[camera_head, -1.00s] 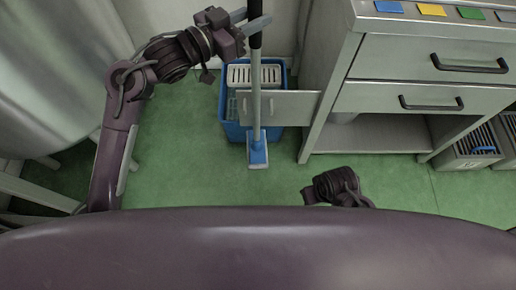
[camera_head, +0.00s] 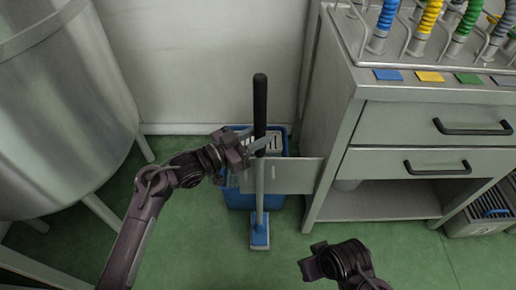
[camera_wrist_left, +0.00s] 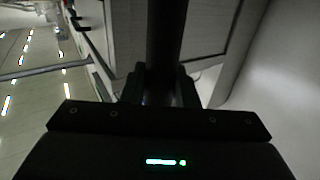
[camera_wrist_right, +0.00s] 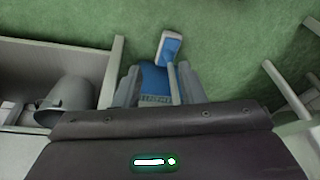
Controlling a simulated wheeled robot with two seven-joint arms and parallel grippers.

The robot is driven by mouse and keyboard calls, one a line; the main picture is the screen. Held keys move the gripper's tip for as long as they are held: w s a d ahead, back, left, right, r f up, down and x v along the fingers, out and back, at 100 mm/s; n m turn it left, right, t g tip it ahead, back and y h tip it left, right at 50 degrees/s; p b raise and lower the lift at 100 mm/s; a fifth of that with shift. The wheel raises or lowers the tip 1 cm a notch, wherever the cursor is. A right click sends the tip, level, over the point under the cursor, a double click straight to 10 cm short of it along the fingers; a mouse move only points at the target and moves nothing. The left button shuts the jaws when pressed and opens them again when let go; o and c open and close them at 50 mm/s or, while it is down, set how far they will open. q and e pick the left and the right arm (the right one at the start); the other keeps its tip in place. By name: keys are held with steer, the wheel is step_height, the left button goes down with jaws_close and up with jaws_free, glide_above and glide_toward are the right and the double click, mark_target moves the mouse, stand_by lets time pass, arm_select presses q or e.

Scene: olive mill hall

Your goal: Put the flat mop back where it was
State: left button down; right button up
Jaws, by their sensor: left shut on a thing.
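The flat mop stands roughly upright in the head view, with a black grip (camera_head: 260,100), a grey pole and a blue head (camera_head: 260,237) low over or on the green floor; I cannot tell which. My left gripper (camera_head: 262,146) is shut on the mop's handle, near the lower end of the black grip. The dark handle also runs between the fingers in the left wrist view (camera_wrist_left: 164,40). My right gripper (camera_wrist_right: 159,68) is open and empty, its fingers apart; the mop head (camera_wrist_right: 169,47) shows beyond them. A grey plate (camera_head: 295,176) juts from the cabinet's side beside the pole; contact is unclear.
A blue bucket (camera_head: 237,198) with a pale wringer stands behind the mop. A steel cabinet (camera_head: 400,130) with drawers and coloured hoses is on the right, a crate (camera_head: 480,219) beside it. A large steel tank (camera_head: 60,120) on legs is on the left. Green floor is clear in front.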

arm_select(q)
step_height(320, 180, down, 3)
steer(key=shift+f+b, duration=0.2)
steer(key=shift+b, duration=0.3)
steer(key=shift+f, duration=0.3)
arm_select(e)
steer(key=shift+w+a+f+t+y, duration=0.2)
steer(key=shift+a+t+y, duration=0.15)
steer(key=shift+a, duration=0.4)
arm_select(q)
steer(key=shift+f, duration=0.1)
steer(key=c, duration=1.1)
jaws_free()
steer(key=shift+f, duration=0.1)
